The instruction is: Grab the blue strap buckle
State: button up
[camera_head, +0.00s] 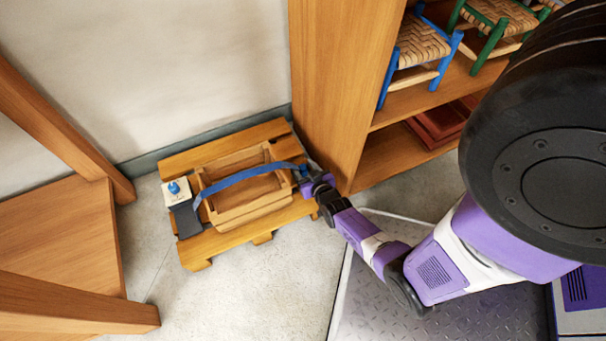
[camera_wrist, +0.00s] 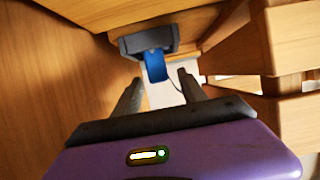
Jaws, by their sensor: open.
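A blue strap (camera_head: 245,176) runs over a wooden crate (camera_head: 245,215) on a slatted wooden pallet (camera_head: 205,245). Its left end meets a dark grey plate (camera_head: 187,220). My gripper (camera_head: 308,175) is at the strap's right end and hides part of it. In the wrist view, a short blue piece (camera_wrist: 155,66), which looks like the strap's buckle end, hangs from a grey bracket (camera_wrist: 140,44). My gripper (camera_wrist: 160,92) is open, its fingers spread below and either side of the blue piece. I cannot tell whether they touch it.
A white block with a blue knob (camera_head: 175,188) is at the pallet's left. A wooden shelf (camera_head: 335,90) with small woven stools (camera_head: 418,45) stands close behind my gripper. Wooden furniture (camera_head: 60,230) is at left. The floor (camera_head: 250,295) in front is clear.

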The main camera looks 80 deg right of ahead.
aim_at(301, 165)
jog(key=b+x, duration=0.2)
jog(key=x, duration=0.1)
jog(key=shift+w+f, duration=0.1)
jog(key=shift+f, duration=0.3)
jog(key=shift+w+d, duration=0.15)
jog(key=shift+d, duration=0.1)
grip_shut()
